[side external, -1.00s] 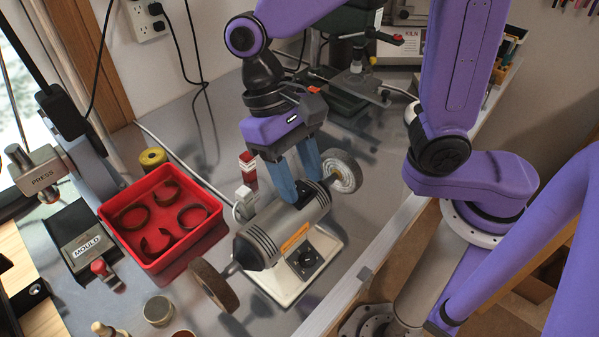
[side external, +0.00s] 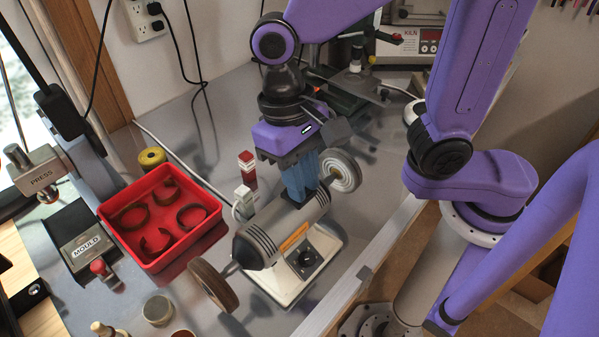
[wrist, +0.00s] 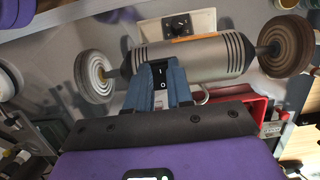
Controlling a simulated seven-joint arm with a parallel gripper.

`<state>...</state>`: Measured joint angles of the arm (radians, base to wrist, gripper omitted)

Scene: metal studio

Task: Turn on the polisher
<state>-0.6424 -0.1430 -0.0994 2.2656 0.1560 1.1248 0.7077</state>
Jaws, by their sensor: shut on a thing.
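The polisher (side external: 290,228) is a grey cylindrical motor on a cream base, with a brown wheel at one end and a white-hubbed wheel at the other. It also shows in the wrist view (wrist: 205,58). A black rocker switch (wrist: 161,70) marked I and O is on the side of the motor. My gripper (side external: 302,196) is at the motor, its blue fingers close together. In the wrist view, my gripper (wrist: 161,82) has a finger on each side of the switch, shut on it. The side view hides the switch. A black dial (side external: 306,259) is on the base.
A red tray (side external: 165,215) with several dark rings stands left of the polisher. A mould box (side external: 85,245) and press (side external: 42,172) are further left. A red-and-white object (side external: 247,170) stands close behind the motor. The kiln (side external: 412,45) is at the back.

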